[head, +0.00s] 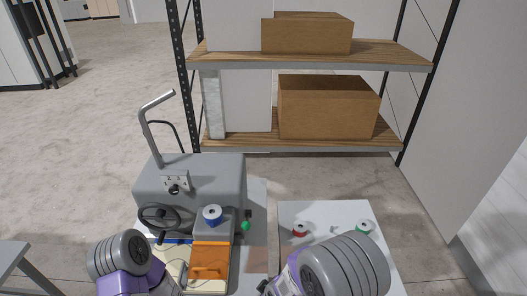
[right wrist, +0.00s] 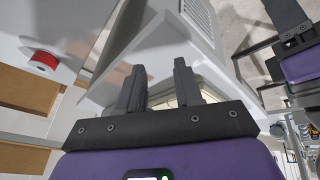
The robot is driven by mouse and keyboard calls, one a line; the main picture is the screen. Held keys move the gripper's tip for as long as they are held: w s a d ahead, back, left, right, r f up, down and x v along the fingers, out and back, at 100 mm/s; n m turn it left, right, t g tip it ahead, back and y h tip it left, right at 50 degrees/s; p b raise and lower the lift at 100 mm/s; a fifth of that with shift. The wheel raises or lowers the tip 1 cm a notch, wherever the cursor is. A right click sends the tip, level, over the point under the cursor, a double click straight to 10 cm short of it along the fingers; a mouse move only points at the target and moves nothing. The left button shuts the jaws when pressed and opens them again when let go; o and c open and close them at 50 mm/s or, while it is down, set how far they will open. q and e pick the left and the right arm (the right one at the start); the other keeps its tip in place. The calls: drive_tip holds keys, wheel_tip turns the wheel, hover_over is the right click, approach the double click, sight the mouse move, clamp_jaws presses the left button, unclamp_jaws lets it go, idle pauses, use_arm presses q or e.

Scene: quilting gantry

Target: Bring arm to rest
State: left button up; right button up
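My right gripper (right wrist: 160,90) shows in the right wrist view with its two dark fingers apart and nothing between them. In the head view my right arm (head: 335,268) comes in at the bottom, over the front of the white table, and hides its own fingers. My left arm (head: 120,255) is at the bottom left in the head view, beside the grey machine, with its fingers out of sight. What looks like my left gripper (right wrist: 290,45) shows partly at the upper right of the right wrist view, and its opening is unclear.
The grey machine (head: 190,183) has a handwheel (head: 159,218), a blue-rimmed spool (head: 212,215) and an orange plate (head: 210,260). On the white table (head: 330,212) stand a red spool (head: 300,230) and a green spool (head: 364,227). A shelf (head: 310,61) with boxes is behind.

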drive_tip(key=s+d+f+m+g+y, duration=0.2)
drive_tip(key=s+d+f+m+g, duration=0.2)
drive_tip(key=s+d+f+m, duration=0.7)
wheel_tip(320, 180, down, 18)
drive_tip(key=s+a+m+b, duration=0.1)
drive_tip(key=a+m+b, duration=0.1)
drive_tip(key=b, duration=1.4)
drive_tip(key=shift+a+r, duration=0.15)
drive_tip(key=shift+s, duration=0.1)
